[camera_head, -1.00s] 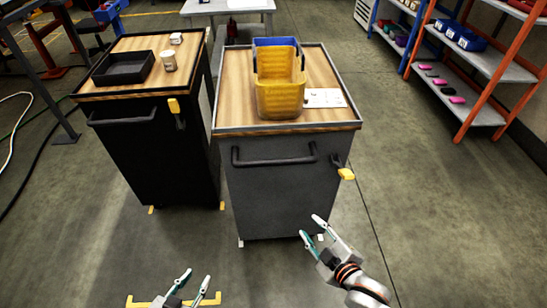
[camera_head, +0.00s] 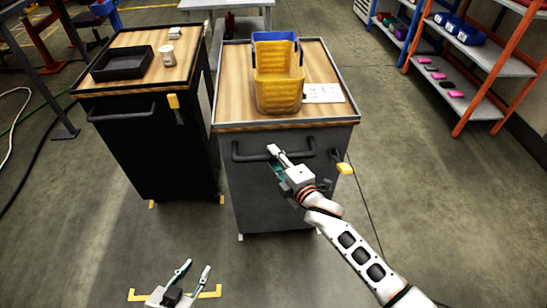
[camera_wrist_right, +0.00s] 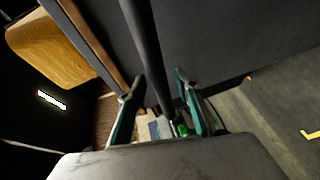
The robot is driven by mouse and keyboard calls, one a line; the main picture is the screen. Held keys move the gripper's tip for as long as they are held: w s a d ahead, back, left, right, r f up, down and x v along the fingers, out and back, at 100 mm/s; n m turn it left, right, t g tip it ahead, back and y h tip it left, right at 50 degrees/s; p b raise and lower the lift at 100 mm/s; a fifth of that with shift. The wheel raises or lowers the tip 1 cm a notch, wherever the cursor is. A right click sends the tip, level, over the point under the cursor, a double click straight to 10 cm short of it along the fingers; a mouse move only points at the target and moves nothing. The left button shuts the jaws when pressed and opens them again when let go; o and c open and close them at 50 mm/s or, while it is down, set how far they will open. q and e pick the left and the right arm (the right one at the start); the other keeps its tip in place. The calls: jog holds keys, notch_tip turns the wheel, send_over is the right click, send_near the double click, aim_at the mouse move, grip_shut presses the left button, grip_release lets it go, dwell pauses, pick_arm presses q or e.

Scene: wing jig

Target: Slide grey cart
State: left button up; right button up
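The grey cart (camera_head: 240,200) stands in the middle of the head view, with a wood top and a dark handle bar (camera_head: 243,157) across its front. My right gripper (camera_head: 273,157) is at the handle, near its middle. In the right wrist view the handle bar (camera_wrist_right: 146,45) runs between the two separated fingertips of the right gripper (camera_wrist_right: 157,82), with gaps showing beside it. My left gripper (camera_head: 195,266) is open and empty, low over the floor in front of the carts.
On the grey cart sit a yellow bin (camera_head: 278,92), a blue bin (camera_head: 274,37) behind it and a white card (camera_head: 324,93). A black cart (camera_head: 150,150) stands close on the left. Shelves (camera_head: 490,60) stand at the right. Floor in front is mostly clear.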

jog(key=shift+w+a+f, duration=0.1)
jog(key=shift+w+a, duration=0.1)
jog(key=shift+w, duration=0.35)
grip_shut()
jog(key=shift+s, duration=0.15)
